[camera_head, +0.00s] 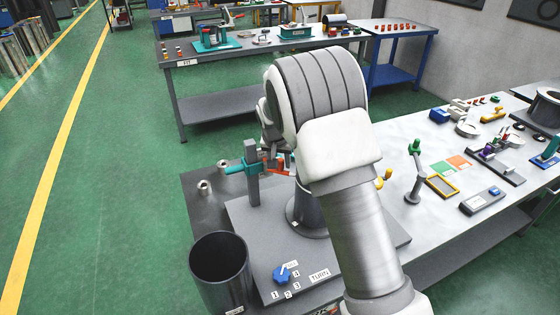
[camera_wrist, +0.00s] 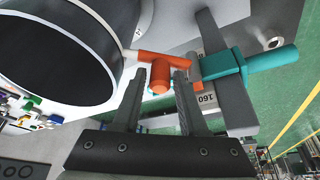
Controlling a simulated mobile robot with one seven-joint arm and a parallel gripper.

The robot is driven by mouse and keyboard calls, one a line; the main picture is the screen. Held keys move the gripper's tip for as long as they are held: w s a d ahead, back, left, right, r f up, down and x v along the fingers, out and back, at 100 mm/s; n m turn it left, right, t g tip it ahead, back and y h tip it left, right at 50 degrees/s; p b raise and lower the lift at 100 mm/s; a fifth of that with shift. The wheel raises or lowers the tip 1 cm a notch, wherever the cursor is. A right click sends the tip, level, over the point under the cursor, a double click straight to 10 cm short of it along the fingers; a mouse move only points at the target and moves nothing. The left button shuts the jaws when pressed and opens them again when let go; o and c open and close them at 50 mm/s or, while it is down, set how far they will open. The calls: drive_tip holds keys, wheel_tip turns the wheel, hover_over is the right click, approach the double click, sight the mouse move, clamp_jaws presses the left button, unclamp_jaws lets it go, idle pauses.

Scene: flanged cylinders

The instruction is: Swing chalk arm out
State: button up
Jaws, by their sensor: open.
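The chalk arm sits on a grey upright post (camera_head: 251,185). It has a teal body (camera_wrist: 222,63) and an orange holder (camera_wrist: 161,72) with a short downward knob. In the head view the teal body (camera_head: 235,168) is left of the cylinder (camera_head: 308,212). My gripper (camera_wrist: 157,78) is open, its fingers on either side of the orange knob. My arm hides most of the gripper in the head view.
A dark open bin (camera_head: 219,262) stands front left of the base plate (camera_head: 250,235). A blue knob (camera_head: 281,273) and a TURN label (camera_head: 319,275) are on the plate front. A green-topped stand (camera_head: 414,170) and trays are right. Two small rings (camera_head: 204,187) lie left.

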clamp_jaws()
idle(1.3)
